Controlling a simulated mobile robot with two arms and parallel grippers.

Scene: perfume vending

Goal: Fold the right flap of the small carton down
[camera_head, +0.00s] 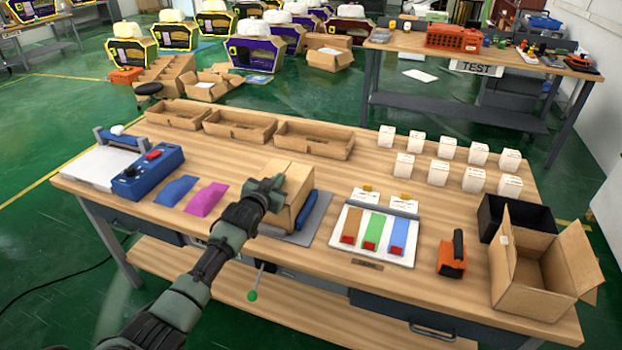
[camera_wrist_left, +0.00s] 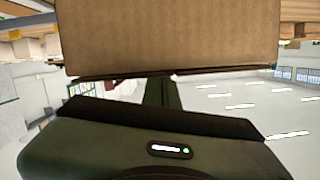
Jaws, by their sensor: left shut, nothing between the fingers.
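The small brown carton (camera_head: 298,186) stands near the front middle of the workbench on a grey mat (camera_head: 314,219). My left gripper (camera_head: 277,182) reaches in from the front left, shut and empty, close against the carton and covering part of its near side. In the left wrist view, a plain cardboard face (camera_wrist_left: 168,35) fills the upper middle, just beyond the shut fingers (camera_wrist_left: 160,92). I cannot tell whether they touch it. The right flap cannot be made out clearly. My right gripper is not in view.
A dark blue object (camera_head: 305,211) lies right of the carton. A colour-striped tray (camera_head: 375,236) is further right, then an orange tool (camera_head: 453,255) and a large open box (camera_head: 537,270). Blue (camera_head: 175,191) and pink (camera_head: 206,199) packets lie left. Open trays (camera_head: 313,143) line the back.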

